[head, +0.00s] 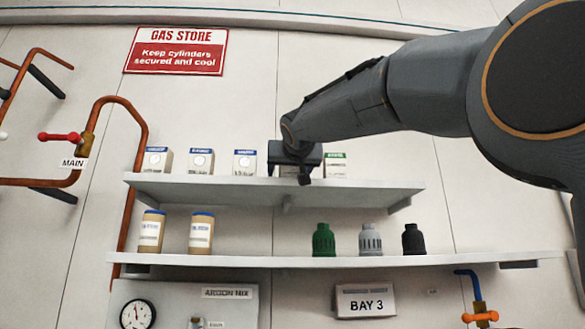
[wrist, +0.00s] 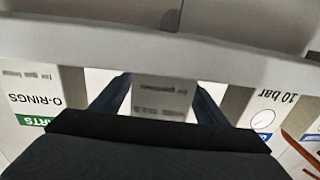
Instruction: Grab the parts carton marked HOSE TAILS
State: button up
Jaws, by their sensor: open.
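A carton (wrist: 160,98) stands between the two fingers of my open gripper (wrist: 162,84) in the wrist view, where the picture is upside down. Its small print seems to read "for gas hoses"; the larger line is too dim to read surely. Gaps show between it and each finger. In the head view my gripper (head: 295,157) is at the upper shelf and hides most of this carton. A carton marked O-RINGS (wrist: 35,100) with a green PARTS band is beside it; its green-topped box (head: 336,166) shows right of my gripper in the head view.
On the other side stands a "10 bar" carton (wrist: 265,118), the blue-topped box (head: 245,162) nearest my gripper. Two more blue-topped boxes (head: 201,161) stand farther left on the upper shelf (head: 230,188). The lower shelf (head: 270,261) holds two jars (head: 201,232) and three caps (head: 370,240).

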jog(key=c, duration=1.2)
jog(key=shift+r, duration=0.1)
